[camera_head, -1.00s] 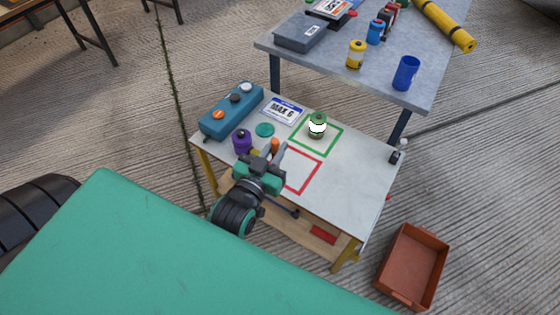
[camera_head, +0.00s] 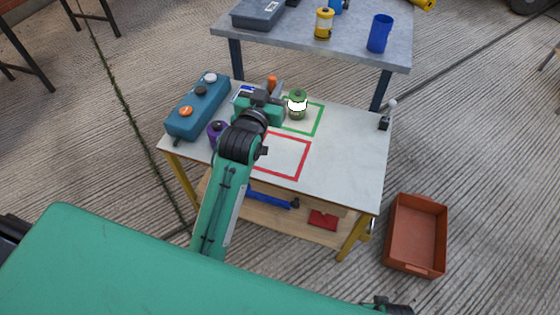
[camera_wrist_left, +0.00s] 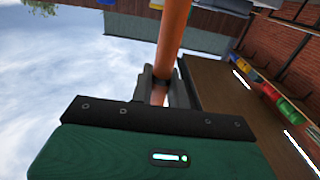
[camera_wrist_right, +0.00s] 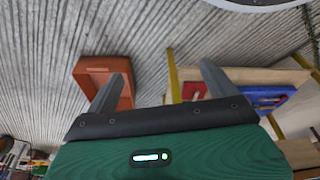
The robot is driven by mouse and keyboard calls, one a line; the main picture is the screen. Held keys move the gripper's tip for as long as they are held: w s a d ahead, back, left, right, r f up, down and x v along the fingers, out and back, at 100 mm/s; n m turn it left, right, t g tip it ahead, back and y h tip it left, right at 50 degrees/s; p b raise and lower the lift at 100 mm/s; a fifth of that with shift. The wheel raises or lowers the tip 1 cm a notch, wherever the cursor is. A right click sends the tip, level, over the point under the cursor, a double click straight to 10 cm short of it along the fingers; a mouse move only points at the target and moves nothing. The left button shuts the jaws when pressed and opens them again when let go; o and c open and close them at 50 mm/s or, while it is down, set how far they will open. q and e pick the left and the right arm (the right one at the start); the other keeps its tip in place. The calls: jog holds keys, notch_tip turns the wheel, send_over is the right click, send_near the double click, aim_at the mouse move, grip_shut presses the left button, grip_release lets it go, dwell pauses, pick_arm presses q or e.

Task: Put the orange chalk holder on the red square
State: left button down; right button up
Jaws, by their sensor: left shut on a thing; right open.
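The orange chalk holder (camera_head: 272,82) is in the jaws of my left gripper (camera_head: 276,92), over the far left part of the white table (camera_head: 340,165). In the left wrist view it is a long orange cylinder (camera_wrist_left: 173,35) between the two fingers (camera_wrist_left: 165,86). The red square (camera_head: 302,165) is an outline on the table, nearer than the gripper; my left arm covers its left part. My right gripper (camera_wrist_right: 162,78) is open and empty in the right wrist view, apart from the table.
A green jar (camera_head: 297,107) with a white band stands in the green square (camera_head: 316,124). A blue box with knobs (camera_head: 196,112) and a purple bottle (camera_head: 215,129) are at the left. A grey table (camera_head: 300,45) stands behind. A brown bin (camera_head: 391,235) is on the floor.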

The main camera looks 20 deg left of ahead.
pick_arm(q)
jog(key=w+b, duration=0.4)
jog(key=w, duration=0.1)
notch_tip(320, 180, down, 19)
jog(key=b, duration=0.3)
jog(key=shift+d+f+b, duration=0.15)
jog(key=shift+f+b, duration=0.05)
jog(key=shift+b, duration=0.2)
pick_arm(e)
notch_tip(320, 180, up, 15)
jog(key=w+a+t+y, duration=0.1)
jog(key=a+t, duration=0.1)
jog(key=t, duration=0.1)
jog(key=shift+w+a+f, duration=0.15)
jog(key=shift+w+a, duration=0.05)
pick_arm(q)
jog(key=shift+w+f, duration=0.1)
jog(key=shift+f, duration=0.05)
jog(key=c, duration=1.4)
grip_release()
jog(key=shift+o, duration=0.2)
